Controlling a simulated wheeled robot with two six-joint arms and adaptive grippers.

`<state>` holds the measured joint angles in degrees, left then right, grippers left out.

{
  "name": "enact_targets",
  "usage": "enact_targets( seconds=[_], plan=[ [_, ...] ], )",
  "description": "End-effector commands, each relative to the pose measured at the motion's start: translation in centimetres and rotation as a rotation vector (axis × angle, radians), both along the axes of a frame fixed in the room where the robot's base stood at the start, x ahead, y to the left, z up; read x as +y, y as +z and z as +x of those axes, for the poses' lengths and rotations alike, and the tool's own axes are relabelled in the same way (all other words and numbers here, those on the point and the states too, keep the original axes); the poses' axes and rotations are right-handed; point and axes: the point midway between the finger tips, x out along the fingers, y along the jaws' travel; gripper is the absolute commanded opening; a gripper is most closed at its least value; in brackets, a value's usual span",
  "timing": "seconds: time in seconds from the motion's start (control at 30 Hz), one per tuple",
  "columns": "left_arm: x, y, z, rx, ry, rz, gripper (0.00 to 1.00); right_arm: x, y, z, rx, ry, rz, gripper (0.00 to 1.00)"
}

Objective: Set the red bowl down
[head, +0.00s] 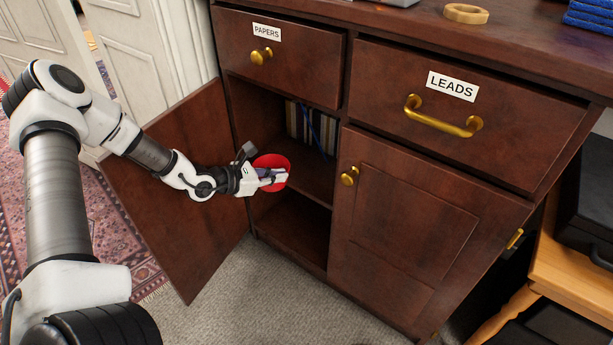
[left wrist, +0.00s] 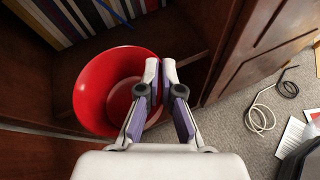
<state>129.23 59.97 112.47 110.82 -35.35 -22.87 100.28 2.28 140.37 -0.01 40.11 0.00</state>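The red bowl (head: 272,161) is at the opening of the cabinet's left compartment, partly hidden behind my left gripper (head: 284,178) in the head view. In the left wrist view, the bowl (left wrist: 103,90) shows its hollow inside, left of the fingers. My left gripper (left wrist: 160,68) is nearly closed, with its fingertips on either side of the bowl's right rim. I cannot tell whether the bowl touches the shelf (head: 308,175). My right gripper is in neither view.
The left cabinet door (head: 180,190) stands open; the right door (head: 400,225) is shut. Several books or files (head: 312,128) stand at the back of the shelf. The drawers above are shut. A cable (left wrist: 262,110) lies on the carpet.

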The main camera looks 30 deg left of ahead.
Motion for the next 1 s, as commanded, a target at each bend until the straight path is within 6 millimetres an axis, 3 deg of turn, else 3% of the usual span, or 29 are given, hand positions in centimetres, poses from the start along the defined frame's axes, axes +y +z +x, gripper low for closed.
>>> enact_targets(
  seconds=[0.2, 0.5, 0.63, 0.8, 1.0],
  plan=[
    [1.6, -1.0, 5.6, -0.005, -0.006, 0.013, 0.0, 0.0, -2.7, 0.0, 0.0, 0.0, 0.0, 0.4],
    [4.1, -1.4, 13.8, -0.004, -0.004, 0.009, 0.0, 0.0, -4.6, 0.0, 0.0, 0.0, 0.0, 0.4],
    [4.4, -1.9, 15.0, -0.002, -0.003, 0.003, 0.0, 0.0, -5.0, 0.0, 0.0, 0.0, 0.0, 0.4],
    [4.4, -4.8, 14.9, 0.0, -0.003, 0.001, 0.0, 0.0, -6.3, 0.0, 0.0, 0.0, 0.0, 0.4],
    [4.4, -4.7, 14.9, -0.003, -0.001, 0.0, 0.0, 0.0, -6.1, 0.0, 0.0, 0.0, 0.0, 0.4]
  ],
)
